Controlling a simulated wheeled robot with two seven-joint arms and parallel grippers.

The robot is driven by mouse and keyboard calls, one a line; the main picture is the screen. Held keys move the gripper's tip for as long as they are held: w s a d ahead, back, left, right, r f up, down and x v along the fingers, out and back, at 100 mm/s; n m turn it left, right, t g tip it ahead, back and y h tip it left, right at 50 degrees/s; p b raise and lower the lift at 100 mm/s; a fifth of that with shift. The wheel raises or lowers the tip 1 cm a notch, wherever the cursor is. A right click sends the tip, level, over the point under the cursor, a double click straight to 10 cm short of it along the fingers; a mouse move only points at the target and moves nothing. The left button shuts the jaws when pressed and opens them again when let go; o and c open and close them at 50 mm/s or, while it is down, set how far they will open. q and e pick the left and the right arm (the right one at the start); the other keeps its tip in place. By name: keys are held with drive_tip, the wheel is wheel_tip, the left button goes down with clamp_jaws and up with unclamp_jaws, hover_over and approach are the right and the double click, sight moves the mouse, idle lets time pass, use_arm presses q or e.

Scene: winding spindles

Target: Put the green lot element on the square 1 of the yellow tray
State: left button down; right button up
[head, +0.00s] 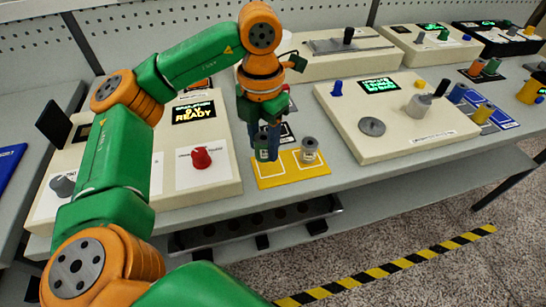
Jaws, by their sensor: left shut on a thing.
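My left gripper (262,140) points down over the yellow tray (292,182) and is shut on the green lot element (263,153), a small cylinder with a green band. The element is over the left square of the tray. I cannot tell whether it touches the tray surface. A grey cylinder (309,152) with a pale label stands upright on the right square. The square numbers are too small to read. My right gripper is not in view.
A beige console with a red knob (201,158) stands left of the tray. Another console with a grey disc (372,127) stands to the right. The table's front edge is close to the yellow tray.

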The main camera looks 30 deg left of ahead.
sight(270, 166)
use_arm(q)
drive_tip(key=f, duration=0.1)
drive_tip(key=w+f, duration=0.1)
drive_tip(key=f, duration=0.1)
drive_tip(key=w+f, duration=0.1)
drive_tip(key=f, duration=0.1)
drive_tip(key=shift+a+p, duration=0.1)
drive_tip(key=shift+p, duration=0.2)
drive_tip(key=shift+w+f, duration=0.15)
drive_tip(key=shift+f, duration=0.15)
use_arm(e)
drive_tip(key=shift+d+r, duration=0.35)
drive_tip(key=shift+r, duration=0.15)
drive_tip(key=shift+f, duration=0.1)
